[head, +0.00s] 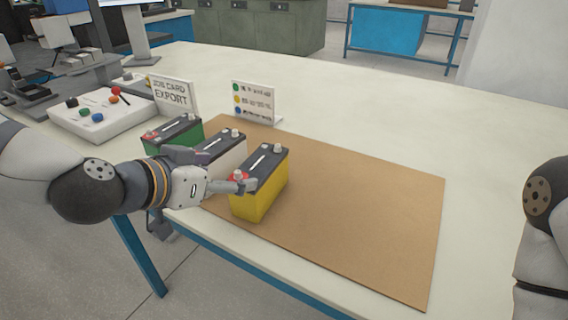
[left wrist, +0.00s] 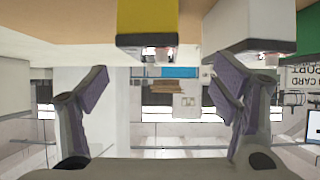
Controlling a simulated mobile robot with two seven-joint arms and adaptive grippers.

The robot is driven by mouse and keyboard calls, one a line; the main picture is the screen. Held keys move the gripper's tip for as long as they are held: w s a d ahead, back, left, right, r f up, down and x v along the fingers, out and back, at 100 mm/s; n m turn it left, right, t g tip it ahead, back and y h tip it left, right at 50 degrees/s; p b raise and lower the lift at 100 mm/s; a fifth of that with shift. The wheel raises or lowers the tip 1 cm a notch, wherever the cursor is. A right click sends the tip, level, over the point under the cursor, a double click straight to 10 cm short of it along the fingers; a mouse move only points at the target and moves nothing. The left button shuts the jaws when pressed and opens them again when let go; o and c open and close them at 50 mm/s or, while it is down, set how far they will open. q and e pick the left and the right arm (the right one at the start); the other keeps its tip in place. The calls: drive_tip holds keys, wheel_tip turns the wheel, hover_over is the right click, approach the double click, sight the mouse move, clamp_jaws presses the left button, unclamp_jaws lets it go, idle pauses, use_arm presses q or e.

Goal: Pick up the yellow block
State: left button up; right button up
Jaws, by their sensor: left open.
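The yellow block (head: 258,199) is a battery-shaped box with a dark top, upright at the near end of a row on the brown mat (head: 370,210). In the left wrist view, which is upside down, the yellow block (left wrist: 147,17) shows at the top, beyond the fingers. My left gripper (head: 228,171) is open and empty, at the near-left side of the row. One finger overlaps the yellow block's near-left side in the head view; contact cannot be told. My right gripper is out of view.
A white block (head: 228,153) stands close beside the yellow one, with a green block (head: 178,134) beyond it. Two sign cards (head: 254,101) (head: 172,94) and a white tray (head: 101,117) of small coloured pieces stand farther back. The mat's right side is clear.

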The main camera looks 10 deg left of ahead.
sight(238, 172)
use_arm(q)
drive_tip(key=b+x, duration=0.2)
drive_tip(key=x, duration=0.1)
drive_tip(key=shift+w+d+f, duration=0.15)
drive_tip(key=shift+w, duration=0.15)
drive_tip(key=x, duration=0.2)
drive_tip(key=b+x, duration=0.1)
drive_tip(key=x, duration=0.4)
drive_tip(key=shift+w+d+b, duration=0.1)
drive_tip(key=shift+d+b, duration=0.3)
drive_tip(key=shift+r, duration=0.3)
clamp_jaws()
drive_tip(key=shift+r+t, duration=0.2)
drive_tip(key=shift+t, duration=0.1)
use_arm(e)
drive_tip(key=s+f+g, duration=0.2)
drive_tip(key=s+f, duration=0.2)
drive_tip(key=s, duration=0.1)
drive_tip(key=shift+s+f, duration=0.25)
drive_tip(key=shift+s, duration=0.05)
